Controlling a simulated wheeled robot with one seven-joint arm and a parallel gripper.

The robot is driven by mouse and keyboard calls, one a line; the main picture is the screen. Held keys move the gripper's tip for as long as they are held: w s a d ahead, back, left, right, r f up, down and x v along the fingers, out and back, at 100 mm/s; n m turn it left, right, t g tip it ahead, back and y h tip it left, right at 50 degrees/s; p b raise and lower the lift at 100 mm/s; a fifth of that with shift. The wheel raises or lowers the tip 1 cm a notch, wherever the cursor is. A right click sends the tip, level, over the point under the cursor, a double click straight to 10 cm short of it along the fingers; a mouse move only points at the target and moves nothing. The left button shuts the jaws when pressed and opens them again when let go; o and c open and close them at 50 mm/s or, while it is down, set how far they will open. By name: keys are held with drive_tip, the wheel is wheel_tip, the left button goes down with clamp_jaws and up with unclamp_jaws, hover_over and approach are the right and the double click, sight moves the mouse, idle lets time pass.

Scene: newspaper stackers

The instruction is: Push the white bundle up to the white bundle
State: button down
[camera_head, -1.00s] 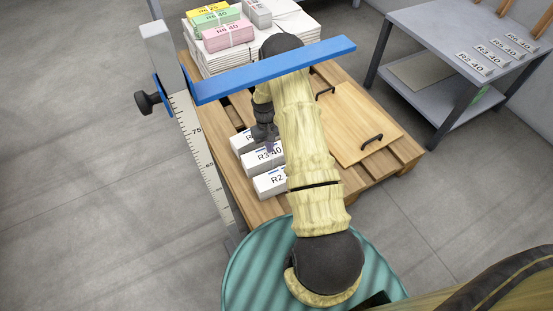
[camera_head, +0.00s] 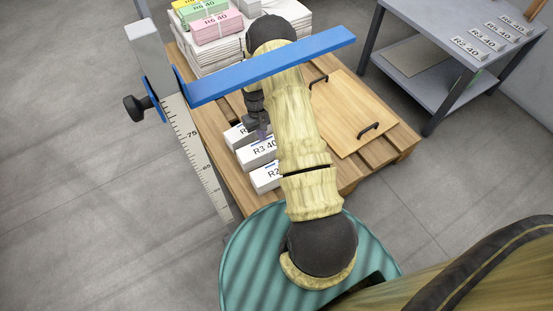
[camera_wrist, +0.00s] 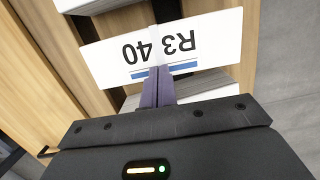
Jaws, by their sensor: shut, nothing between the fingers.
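Three white bundles lie in a row on a wooden pallet in the head view. The middle one is the R3 40 bundle (camera_head: 258,154), with the R2 bundle (camera_head: 264,178) on its near side and another white bundle (camera_head: 238,134) on its far side. My gripper (camera_head: 261,134) is shut and empty, pointing down at the far edge of the R3 40 bundle. In the wrist view its purple fingertips (camera_wrist: 158,88) are at the blue-striped edge of the R3 40 bundle (camera_wrist: 110,62). I cannot tell whether they touch. My arm hides the bundles' right ends.
A blue bar (camera_head: 270,67) on a ruled post (camera_head: 195,150) crosses above my arm. A handled wooden board (camera_head: 350,115) lies on the pallet's right. Paper stacks with coloured bundles (camera_head: 210,27) stand at the back. A grey table (camera_head: 425,20) stands right.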

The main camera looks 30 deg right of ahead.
drive_tip(key=s+b, duration=0.4)
drive_tip(key=s, duration=0.7)
drive_tip(key=shift+f, duration=0.15)
drive_tip(key=shift+s+f+b, duration=0.15)
drive_tip(key=shift+f+b, duration=0.05)
drive_tip(key=shift+b, duration=0.2)
drive_tip(key=shift+f, duration=0.35)
drive_tip(key=shift+f, duration=0.2)
